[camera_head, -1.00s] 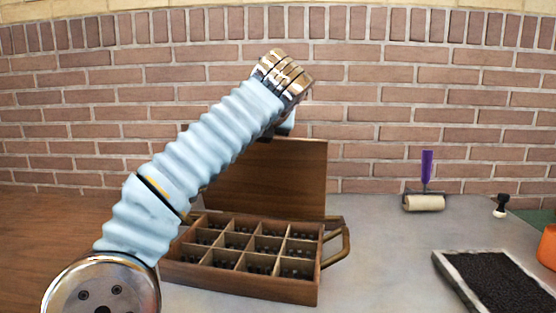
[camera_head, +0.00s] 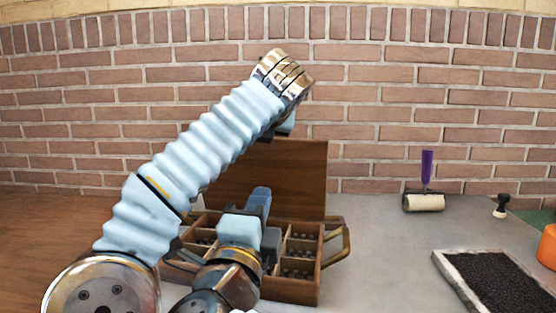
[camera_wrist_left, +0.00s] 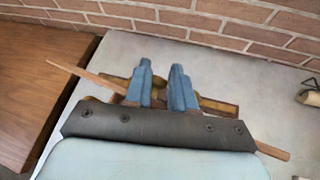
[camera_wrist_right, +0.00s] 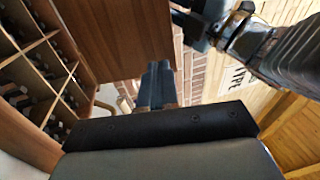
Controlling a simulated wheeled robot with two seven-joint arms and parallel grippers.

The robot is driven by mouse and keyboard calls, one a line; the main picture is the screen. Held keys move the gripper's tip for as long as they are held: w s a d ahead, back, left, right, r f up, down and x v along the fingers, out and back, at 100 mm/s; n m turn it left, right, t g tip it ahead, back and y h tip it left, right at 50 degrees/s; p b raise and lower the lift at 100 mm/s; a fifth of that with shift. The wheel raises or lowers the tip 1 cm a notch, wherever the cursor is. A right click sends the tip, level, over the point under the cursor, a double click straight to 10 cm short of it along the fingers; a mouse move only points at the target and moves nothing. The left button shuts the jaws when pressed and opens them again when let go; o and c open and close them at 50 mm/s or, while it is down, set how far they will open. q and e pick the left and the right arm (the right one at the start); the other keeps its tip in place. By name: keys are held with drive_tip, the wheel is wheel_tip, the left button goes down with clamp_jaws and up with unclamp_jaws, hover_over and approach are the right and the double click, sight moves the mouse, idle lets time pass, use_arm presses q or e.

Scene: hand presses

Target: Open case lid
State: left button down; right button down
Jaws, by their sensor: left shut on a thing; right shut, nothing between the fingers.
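The wooden case (camera_head: 292,290) stands on the grey table, with its divided compartments showing. Its lid (camera_head: 304,172) stands upright at the back. My left gripper (camera_wrist_left: 162,76) is shut on the lid's upper edge, with one finger on each side; in the head view my left arm mostly hides it. My right gripper (camera_head: 260,203) is shut and empty, in front of the lid and above the compartments. In the right wrist view its fingers (camera_wrist_right: 156,78) are together beside the lid (camera_wrist_right: 118,38), and the compartments (camera_wrist_right: 38,82) show at the left.
A brass-coloured handle (camera_head: 345,246) sticks out on the case's right side. A purple-handled roller (camera_head: 424,202), a black stamp (camera_head: 502,206) and a dark framed tray (camera_head: 500,285) lie to the right. Table between case and tray is clear. A brick wall stands behind.

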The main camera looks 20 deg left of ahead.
sight(281, 152)
use_arm(q)
drive_tip(key=shift+f, duration=0.15)
use_arm(e)
drive_tip(key=x, duration=1.3)
drive_tip(key=shift+w+d, duration=0.15)
drive_tip(key=shift+w, duration=0.05)
